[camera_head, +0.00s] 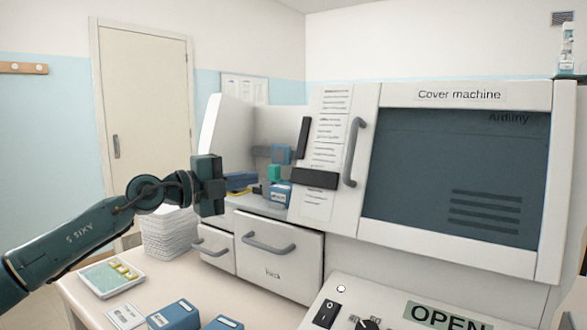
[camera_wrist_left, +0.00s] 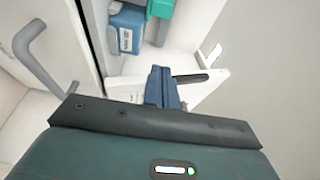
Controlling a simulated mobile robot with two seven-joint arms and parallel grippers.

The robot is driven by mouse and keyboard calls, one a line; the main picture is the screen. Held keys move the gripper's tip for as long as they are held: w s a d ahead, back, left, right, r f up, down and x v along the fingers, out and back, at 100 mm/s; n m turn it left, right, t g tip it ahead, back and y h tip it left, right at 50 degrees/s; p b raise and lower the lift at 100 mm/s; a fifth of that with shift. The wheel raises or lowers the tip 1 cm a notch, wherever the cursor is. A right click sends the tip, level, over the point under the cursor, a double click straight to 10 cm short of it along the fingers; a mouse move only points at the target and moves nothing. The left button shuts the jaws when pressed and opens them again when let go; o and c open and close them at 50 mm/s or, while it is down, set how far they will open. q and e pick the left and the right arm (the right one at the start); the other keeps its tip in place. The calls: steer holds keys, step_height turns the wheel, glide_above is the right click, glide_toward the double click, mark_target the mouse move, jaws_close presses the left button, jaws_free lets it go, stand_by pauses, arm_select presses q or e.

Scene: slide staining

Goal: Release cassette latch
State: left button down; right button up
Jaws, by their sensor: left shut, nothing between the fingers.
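My left gripper shows from behind in the head view (camera_head: 208,185), in front of the open bay at the left of the cover machine (camera_head: 455,190). In the left wrist view its blue-grey fingers (camera_wrist_left: 165,84) are together with nothing between them. Just beyond them is a white plate with a black bar (camera_wrist_left: 192,77) and a small white lever (camera_wrist_left: 214,54); I cannot tell which is the cassette latch, or whether the fingers touch the plate. A blue labelled box (camera_wrist_left: 126,30) and a teal block (camera_wrist_left: 160,8) stand behind. My right gripper is out of view.
Drawers with curved handles (camera_head: 268,245) sit below the bay. A stack of white trays (camera_head: 168,232), a tray with yellow pieces (camera_head: 112,278) and blue boxes (camera_head: 174,316) are on the table. A control panel with an OPEN label (camera_head: 445,316) is at the front right.

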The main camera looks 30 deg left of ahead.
mark_target(274, 185)
arm_select(q)
steer(key=shift+w+d, duration=0.1)
steer(key=shift+w, duration=0.3)
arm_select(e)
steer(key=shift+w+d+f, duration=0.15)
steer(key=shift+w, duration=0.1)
arm_select(q)
steer(key=shift+s, duration=0.1)
steer(key=shift+r, duration=0.1)
